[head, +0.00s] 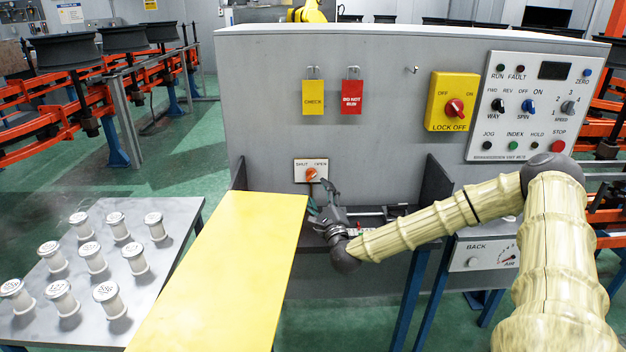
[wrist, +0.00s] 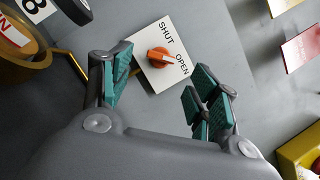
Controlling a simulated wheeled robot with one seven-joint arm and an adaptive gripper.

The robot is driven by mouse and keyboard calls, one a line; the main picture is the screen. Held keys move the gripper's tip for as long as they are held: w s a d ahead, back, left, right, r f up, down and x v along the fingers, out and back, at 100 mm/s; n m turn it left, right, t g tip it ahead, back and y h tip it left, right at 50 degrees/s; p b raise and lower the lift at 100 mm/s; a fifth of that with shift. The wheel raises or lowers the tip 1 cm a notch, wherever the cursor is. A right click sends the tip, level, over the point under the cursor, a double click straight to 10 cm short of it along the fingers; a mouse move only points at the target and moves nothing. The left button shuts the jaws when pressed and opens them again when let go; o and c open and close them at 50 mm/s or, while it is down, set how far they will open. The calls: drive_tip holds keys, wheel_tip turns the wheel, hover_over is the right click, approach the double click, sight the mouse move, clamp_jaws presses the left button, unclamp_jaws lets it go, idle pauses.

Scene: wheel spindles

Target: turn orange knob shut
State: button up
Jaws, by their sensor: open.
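The orange knob (head: 311,174) sits on a small white plate (head: 301,163) marked SHUT on the left and OPEN on the right, fixed to the grey panel. In the wrist view the knob (wrist: 158,56) has its pointed end toward the word OPEN. My gripper (head: 320,198) is just below and to the right of the plate in the head view. In the wrist view its teal-padded fingers (wrist: 160,92) are spread apart, with the knob beyond the gap between them. The fingers look clear of the knob.
A yellow board (head: 245,262) lies in front of the panel at left, beside a table (head: 180,212) with several white spools. A CHECK tag (head: 313,97), a red tag (head: 351,97), a yellow lock-off switch (head: 440,101) and a control panel (head: 540,95) are above. Dark side plates flank the gripper.

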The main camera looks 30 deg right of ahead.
sight(312, 178)
drive_tip(key=shift+p+x, duration=0.45)
drive_tip(key=shift+x, duration=2.6)
drive_tip(key=c, duration=1)
